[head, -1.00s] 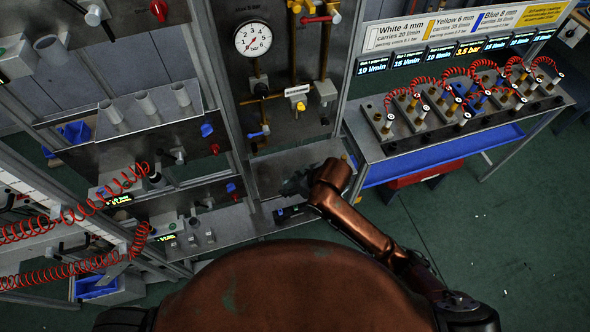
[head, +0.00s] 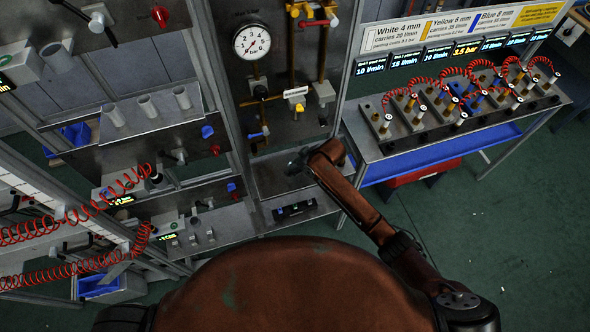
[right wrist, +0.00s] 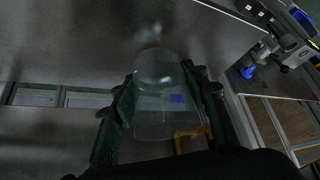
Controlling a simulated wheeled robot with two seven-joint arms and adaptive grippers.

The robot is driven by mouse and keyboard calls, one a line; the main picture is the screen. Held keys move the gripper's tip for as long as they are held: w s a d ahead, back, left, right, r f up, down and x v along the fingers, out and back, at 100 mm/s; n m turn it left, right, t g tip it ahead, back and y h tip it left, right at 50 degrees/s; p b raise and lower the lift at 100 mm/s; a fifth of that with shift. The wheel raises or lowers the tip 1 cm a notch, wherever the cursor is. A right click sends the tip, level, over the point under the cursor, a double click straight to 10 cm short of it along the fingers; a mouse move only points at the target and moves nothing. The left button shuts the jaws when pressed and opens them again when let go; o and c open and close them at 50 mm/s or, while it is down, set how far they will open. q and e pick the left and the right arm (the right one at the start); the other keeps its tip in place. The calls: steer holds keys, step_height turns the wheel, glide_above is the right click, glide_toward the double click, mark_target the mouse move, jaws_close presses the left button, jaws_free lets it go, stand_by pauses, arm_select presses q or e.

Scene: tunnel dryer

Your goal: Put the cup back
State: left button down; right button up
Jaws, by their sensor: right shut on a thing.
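A clear, see-through cup (right wrist: 165,105) is between the two dark green fingers of my right gripper (right wrist: 165,115) in the right wrist view. The fingers touch its sides and the gripper is shut on it. A small blue patch shows on or through its wall. In the head view my right gripper (head: 297,163) is small and dark, in front of the grey metal shelf (head: 268,178) below the gauge panel. The cup cannot be made out clearly there. My left gripper is not in view.
A round pressure gauge (head: 252,40) and pipes with valves are on the panel above. A bench with several fittings and red coiled hoses (head: 455,75) stands on the right. A rack with grey tubes (head: 148,106) is on the left.

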step_height(320, 180, down, 2)
steer(key=shift+w+f+p, duration=0.1)
steer(key=shift+f+p, duration=0.05)
steer(key=shift+p, duration=0.25)
steer(key=shift+f, duration=0.45)
steer(key=shift+f, duration=0.1)
steer(key=o, duration=1.3)
steer(key=shift+c, duration=0.2)
steer(key=v, duration=1.2)
